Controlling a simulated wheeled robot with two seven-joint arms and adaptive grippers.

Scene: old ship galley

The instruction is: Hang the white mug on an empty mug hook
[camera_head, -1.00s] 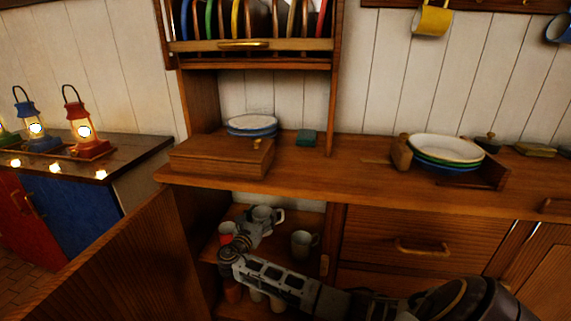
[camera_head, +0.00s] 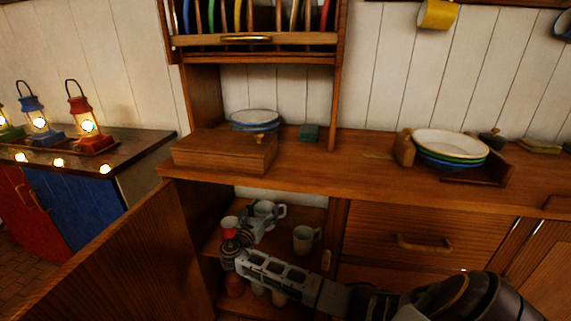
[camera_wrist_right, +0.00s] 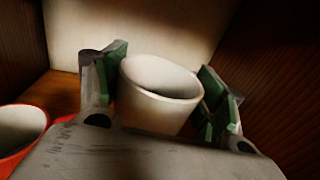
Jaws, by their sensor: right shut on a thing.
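The white mug (camera_head: 267,208) stands inside the open lower cupboard, its handle toward the right. My right gripper (camera_head: 256,222) reaches in from the front and is shut on it. In the right wrist view the white mug (camera_wrist_right: 160,92) sits between the two green-padded fingers (camera_wrist_right: 160,88), its open rim showing. I cannot tell whether it still touches the shelf. A mug rail (camera_head: 500,2) is partly cut off at the top right, with a yellow mug (camera_head: 438,14) and a blue mug (camera_head: 564,26) hanging below it. No empty hook can be made out. My left gripper is not in view.
A red mug (camera_wrist_right: 18,138) is close left of the gripper. A pale mug (camera_head: 304,240) stands to the right on the shelf; more cups are below. The open cupboard door (camera_head: 115,265) borders the left. The counter (camera_head: 350,165) overhangs, with plates (camera_head: 450,143) on it.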

